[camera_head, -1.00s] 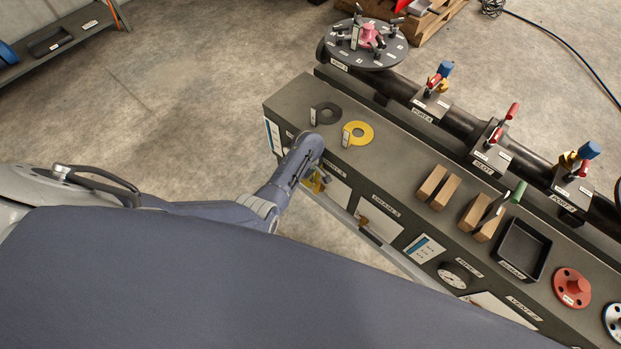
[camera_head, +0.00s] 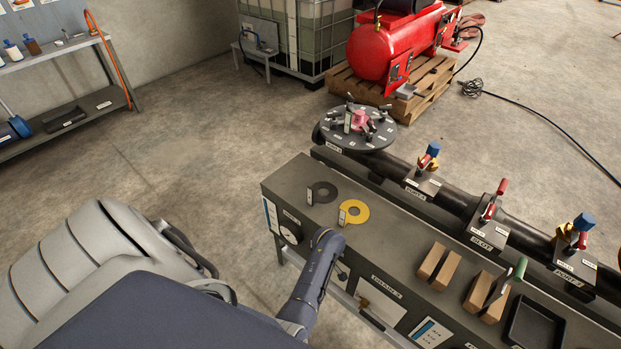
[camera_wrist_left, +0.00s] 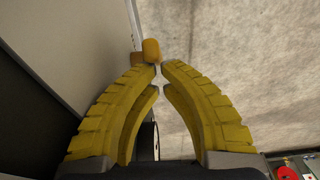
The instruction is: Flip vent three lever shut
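My left arm comes in from the left in the head view, with its wrist (camera_head: 326,246) at the bench's front face. Its fingers are hidden there. In the left wrist view the yellow fingers of my left gripper (camera_wrist_left: 160,67) are brought together, tips almost touching, with no object between them. A small orange-yellow lever end (camera_wrist_left: 151,50) shows just beyond the tips, near a pale panel; I cannot tell whether they touch. A brownish lever (camera_head: 364,302) sits on a white front panel right of my wrist. My right gripper is not in view.
The bench top carries a black ring (camera_head: 322,192), a yellow ring (camera_head: 354,211), wooden blocks (camera_head: 438,267) and a black tray (camera_head: 533,332). A dark pipe with valves (camera_head: 455,203) runs behind. A round flange table (camera_head: 372,136) stands at its far end. Floor left of the bench is clear.

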